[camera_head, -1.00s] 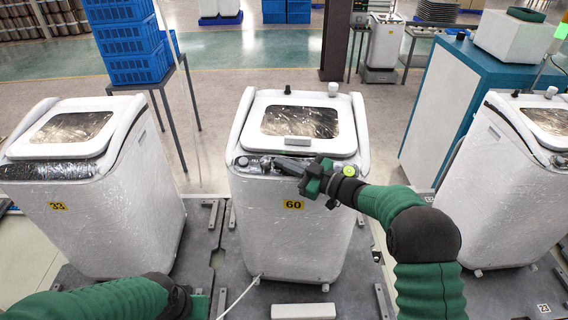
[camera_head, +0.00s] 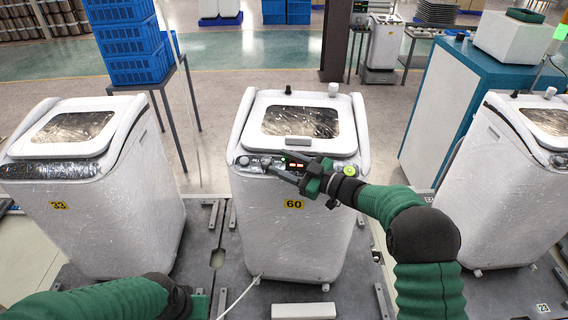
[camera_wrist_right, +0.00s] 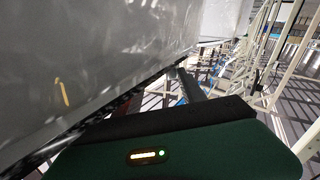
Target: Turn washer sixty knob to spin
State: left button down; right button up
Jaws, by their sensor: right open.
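Washer sixty (camera_head: 290,225) stands upright in the middle of the head view, white and wrapped in film, with a yellow "60" label (camera_head: 293,204). Its control panel runs below the lid, with small green and red lights (camera_head: 295,165) showing. A small round knob (camera_head: 243,161) shows at the panel's left end. My right gripper (camera_head: 271,166) is open over the panel, its fingers pointing left, to the right of that knob. Whether it touches anything is unclear. In the right wrist view, its dark finger (camera_wrist_right: 188,84) shows beside grey wrapped film. My left gripper (camera_head: 190,302) is low at left, mostly hidden.
Washer 33 (camera_head: 95,215) stands at left, and another washer (camera_head: 520,190) at right. Blue crates (camera_head: 128,40) sit on a stand behind. A teal-topped cabinet (camera_head: 455,110) is at back right. A white block (camera_head: 303,311) lies on the platform in front.

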jog(key=shift+d, duration=0.15)
jog(key=b+v, duration=0.7)
jog(key=v, duration=0.9)
jog(key=shift+s+d, duration=0.2)
jog(key=shift+d, duration=0.05)
